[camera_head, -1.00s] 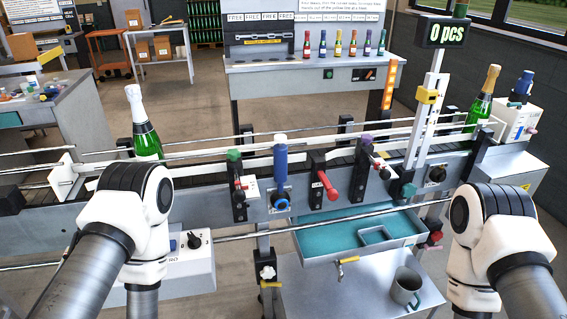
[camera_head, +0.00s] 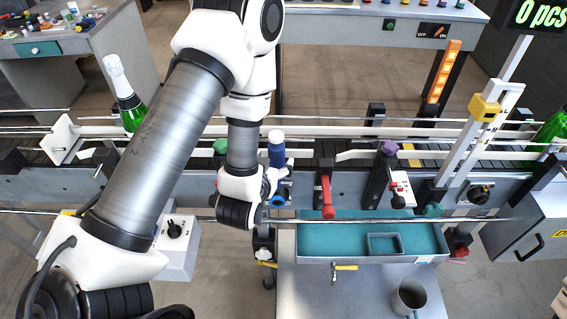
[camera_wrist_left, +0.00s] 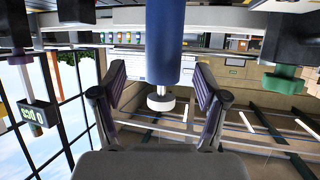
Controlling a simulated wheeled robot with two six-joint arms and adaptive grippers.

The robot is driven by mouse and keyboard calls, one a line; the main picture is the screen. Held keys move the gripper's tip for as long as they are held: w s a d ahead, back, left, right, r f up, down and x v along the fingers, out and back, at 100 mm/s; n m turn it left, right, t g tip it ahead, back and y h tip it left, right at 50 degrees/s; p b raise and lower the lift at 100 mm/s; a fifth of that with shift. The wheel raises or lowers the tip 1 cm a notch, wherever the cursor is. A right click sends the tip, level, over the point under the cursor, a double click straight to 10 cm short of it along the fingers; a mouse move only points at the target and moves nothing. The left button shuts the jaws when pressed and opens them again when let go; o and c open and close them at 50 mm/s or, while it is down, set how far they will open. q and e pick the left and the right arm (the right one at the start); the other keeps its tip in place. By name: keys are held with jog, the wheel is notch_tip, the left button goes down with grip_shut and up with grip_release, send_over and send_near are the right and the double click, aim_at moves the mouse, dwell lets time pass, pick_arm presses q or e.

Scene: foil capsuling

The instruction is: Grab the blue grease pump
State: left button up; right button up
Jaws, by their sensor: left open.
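The blue grease pump (camera_head: 277,156) stands upright on the front of the conveyor, with a white top and a blue knob (camera_head: 281,198) below it. My left gripper (camera_head: 271,181) is at the pump, coming from the left and partly hidden by my wrist. In the left wrist view, the blue pump body (camera_wrist_left: 165,40) lies between the two spread fingers of the gripper (camera_wrist_left: 160,74), with its white end pointing toward the palm. The fingers are open, with visible gaps on both sides. My right gripper is not in view.
A red handle (camera_head: 327,193) and a purple-topped lever (camera_head: 382,170) stand right of the pump. A green knob (camera_head: 220,146) is close on its left. A teal tray (camera_head: 335,238) and a grey mug (camera_head: 409,297) are below. A green bottle (camera_head: 128,98) stands at the left.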

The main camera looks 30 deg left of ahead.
aim_at(274, 157)
pick_arm(q)
jog(key=shift+d+f, duration=0.15)
jog(key=shift+d, duration=0.1)
jog(key=shift+r, duration=0.35)
jog(key=w+a+p, duration=0.1)
jog(key=w+f+p, duration=0.1)
jog(key=p, duration=0.1)
jog(key=shift+w+a, duration=0.35)
jog(key=x, duration=0.2)
jog(key=shift+w+a+f, duration=0.15)
jog(key=shift+a+f, duration=0.05)
jog(key=shift+f, duration=0.2)
jog(key=shift+d+r, duration=0.1)
jog(key=shift+d, duration=0.1)
jog(key=shift+s+d+r, duration=0.1)
jog(key=shift+s+d, duration=0.05)
jog(key=shift+s, duration=0.1)
jog(key=c, duration=0.5)
grip_shut()
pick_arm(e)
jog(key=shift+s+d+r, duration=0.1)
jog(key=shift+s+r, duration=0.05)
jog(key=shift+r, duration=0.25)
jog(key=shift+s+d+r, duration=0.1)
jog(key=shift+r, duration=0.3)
